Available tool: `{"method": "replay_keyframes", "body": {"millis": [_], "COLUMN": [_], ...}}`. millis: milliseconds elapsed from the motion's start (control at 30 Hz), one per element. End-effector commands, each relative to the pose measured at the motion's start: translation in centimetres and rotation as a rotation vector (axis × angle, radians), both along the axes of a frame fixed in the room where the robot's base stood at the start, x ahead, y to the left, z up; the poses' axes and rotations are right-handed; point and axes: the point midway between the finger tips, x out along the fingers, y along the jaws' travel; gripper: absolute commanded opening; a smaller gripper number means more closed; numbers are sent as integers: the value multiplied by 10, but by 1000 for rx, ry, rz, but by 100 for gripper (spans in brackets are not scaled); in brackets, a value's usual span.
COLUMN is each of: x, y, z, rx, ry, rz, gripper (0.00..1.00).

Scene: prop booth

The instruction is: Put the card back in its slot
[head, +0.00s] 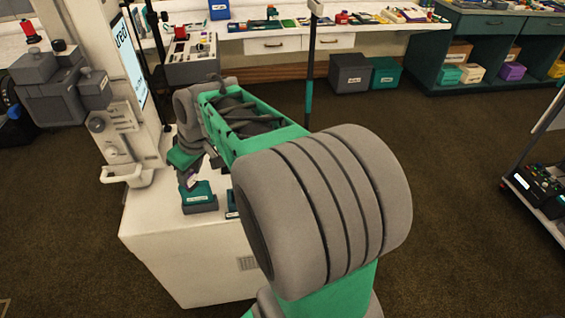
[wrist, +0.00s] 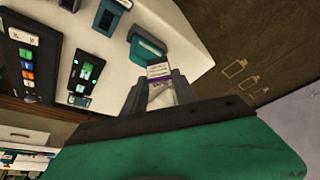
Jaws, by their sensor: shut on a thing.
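A white and purple card (wrist: 158,74) is pinched between the fingertips of my gripper (wrist: 157,92) in the wrist view. The card's far end is close to a teal holder (wrist: 147,38) on a grey base; I cannot tell whether it touches it. In the head view my gripper (head: 187,170) points down over the white counter. The card shows there as a small purple patch (head: 190,181) just above the teal holder (head: 198,193). The holder's slot is too small to make out in the head view.
A second teal holder (wrist: 112,15) stands beside the first. Dark panels with coloured buttons (wrist: 28,62) and green lights (wrist: 86,72) lie on the counter (wrist: 182,45).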

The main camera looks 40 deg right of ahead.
Motion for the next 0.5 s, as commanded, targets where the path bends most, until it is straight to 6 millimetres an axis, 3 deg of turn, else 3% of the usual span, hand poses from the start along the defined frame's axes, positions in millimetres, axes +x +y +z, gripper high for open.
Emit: {"method": "replay_keyframes", "body": {"millis": [33, 167, 300, 400, 500], "x": [-2, -17, -52, -76, -90], "y": [-30, -93, -162, -191, -205], "z": [-6, -25, -45, -54, -60], "rx": [4, 8, 8, 4, 2], "ry": [5, 5, 2, 1, 1], "rz": [49, 256, 498, 616, 682], "gripper": [0, 0, 0, 0, 0]}}
